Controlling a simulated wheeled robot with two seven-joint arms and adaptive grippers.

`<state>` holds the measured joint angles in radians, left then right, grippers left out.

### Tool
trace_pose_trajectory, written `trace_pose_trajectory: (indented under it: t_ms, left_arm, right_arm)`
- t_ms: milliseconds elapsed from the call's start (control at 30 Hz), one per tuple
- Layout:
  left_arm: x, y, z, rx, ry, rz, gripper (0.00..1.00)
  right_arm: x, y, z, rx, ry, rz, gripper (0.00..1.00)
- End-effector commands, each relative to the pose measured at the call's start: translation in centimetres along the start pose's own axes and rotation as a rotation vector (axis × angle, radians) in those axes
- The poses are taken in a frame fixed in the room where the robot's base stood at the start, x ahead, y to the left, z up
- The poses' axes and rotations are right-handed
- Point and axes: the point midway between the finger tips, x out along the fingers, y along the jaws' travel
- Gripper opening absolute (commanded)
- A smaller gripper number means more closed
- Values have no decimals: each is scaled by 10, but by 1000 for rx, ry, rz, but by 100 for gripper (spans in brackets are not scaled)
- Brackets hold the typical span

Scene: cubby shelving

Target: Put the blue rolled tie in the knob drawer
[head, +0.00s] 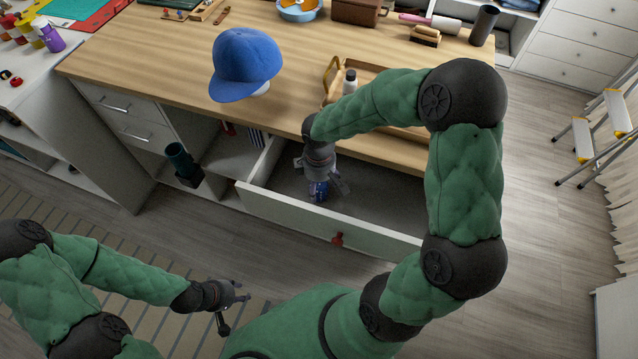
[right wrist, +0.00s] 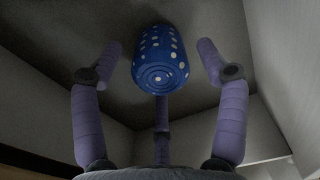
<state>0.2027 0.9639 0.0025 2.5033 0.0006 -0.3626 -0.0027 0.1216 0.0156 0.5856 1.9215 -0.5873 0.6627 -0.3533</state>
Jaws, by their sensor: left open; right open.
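The knob drawer (head: 300,215) is pulled open below the wooden counter, with a red knob (head: 338,239) on its white front. The blue rolled tie (head: 318,191), dark blue with white dots, is inside the drawer; it also shows in the right wrist view (right wrist: 160,62). My right gripper (head: 330,189) reaches down into the drawer and is open around the tie. In the right wrist view the fingers (right wrist: 160,65) stand apart on either side of the tie, with gaps. My left gripper (head: 238,300) is open and empty, low in front of the cabinet.
A blue cap (head: 245,66) sits on the counter (head: 180,60) above the drawer. A wooden tray (head: 375,75) with a small bottle (head: 350,82) is behind my right arm. A dark teal cylinder (head: 182,163) is left of the drawer. A stepladder (head: 600,130) stands at right.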

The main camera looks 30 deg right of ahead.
Motion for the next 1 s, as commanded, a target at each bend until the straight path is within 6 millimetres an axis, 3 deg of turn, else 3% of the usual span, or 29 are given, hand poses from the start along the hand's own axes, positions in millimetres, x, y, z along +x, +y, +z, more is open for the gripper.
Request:
trace_pose_trajectory:
  t_ms: [300, 500, 700, 1000]
  left_arm:
    - [-32, 11, 1, 0, 0, 0, 40]
    - [-44, 16, 2, 0, 0, 0, 40]
    - [-48, 17, 2, 0, 0, 0, 40]
    - [-48, 17, 2, 0, 0, 0, 40]
  right_arm:
    - [-68, 1, 0, 0, 2, 3, 74]
    - [-98, 0, 0, 0, 2, 2, 74]
    - [-111, 0, 0, 0, 1, 0, 74]
    - [-112, 0, 0, 0, 1, 0, 74]
